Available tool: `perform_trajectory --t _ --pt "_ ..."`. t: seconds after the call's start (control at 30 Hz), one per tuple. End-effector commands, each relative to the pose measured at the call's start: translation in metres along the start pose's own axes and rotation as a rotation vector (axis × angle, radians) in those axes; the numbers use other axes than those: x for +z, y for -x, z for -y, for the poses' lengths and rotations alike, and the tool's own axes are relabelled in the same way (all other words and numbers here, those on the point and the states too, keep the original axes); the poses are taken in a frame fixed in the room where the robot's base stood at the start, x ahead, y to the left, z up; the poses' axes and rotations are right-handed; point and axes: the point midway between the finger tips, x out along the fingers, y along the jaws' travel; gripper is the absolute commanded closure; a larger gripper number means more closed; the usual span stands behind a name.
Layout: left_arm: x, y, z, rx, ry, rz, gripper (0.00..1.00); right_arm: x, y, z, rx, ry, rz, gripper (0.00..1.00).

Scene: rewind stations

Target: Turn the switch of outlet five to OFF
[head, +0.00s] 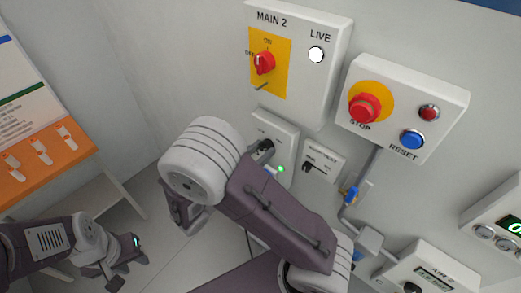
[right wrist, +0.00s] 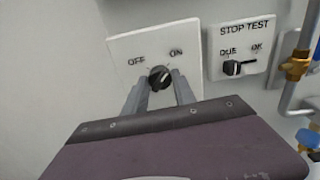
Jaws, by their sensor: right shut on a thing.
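A black rotary switch knob (right wrist: 160,78) sits on a white plate (right wrist: 125,48) marked OFF at left and ON at right in the right wrist view. My right gripper (right wrist: 161,84) has one finger on each side of the knob and is shut on it. I cannot clearly read which mark the knob points to. In the head view the knob (head: 266,146) shows on a white box (head: 283,131) with a lit green light (head: 281,169). Its outlet number is not readable. My left gripper (head: 128,262) is low at the left, away from the panels; its jaws are unclear.
A STOP TEST plate (right wrist: 240,48) with its own knob is close on the right. The MAIN 2 box (head: 312,85) is above, and the STOP/RESET box (head: 440,95) is upper right. Pipes with a blue-handled valve (head: 350,192) run right of the switch. An orange-edged board stands left.

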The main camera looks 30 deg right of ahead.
Motion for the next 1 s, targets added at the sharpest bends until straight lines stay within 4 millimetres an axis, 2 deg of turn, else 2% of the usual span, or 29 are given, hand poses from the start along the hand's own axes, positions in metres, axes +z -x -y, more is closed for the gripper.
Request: perform_trajectory --t 0.27,0.6,1.0 --pt "-0.004 0.037 -0.001 0.000 0.000 0.000 0.64 0.008 0.000 0.000 -0.001 0.169 0.000 1.00" --pt "-0.009 0.084 -0.002 0.000 0.000 0.000 0.64 0.007 0.000 0.000 -0.001 0.487 0.000 1.00" --pt "-0.013 0.124 -0.002 0.000 0.000 0.000 0.64 0.005 0.000 0.000 -0.001 0.868 0.001 1.00"
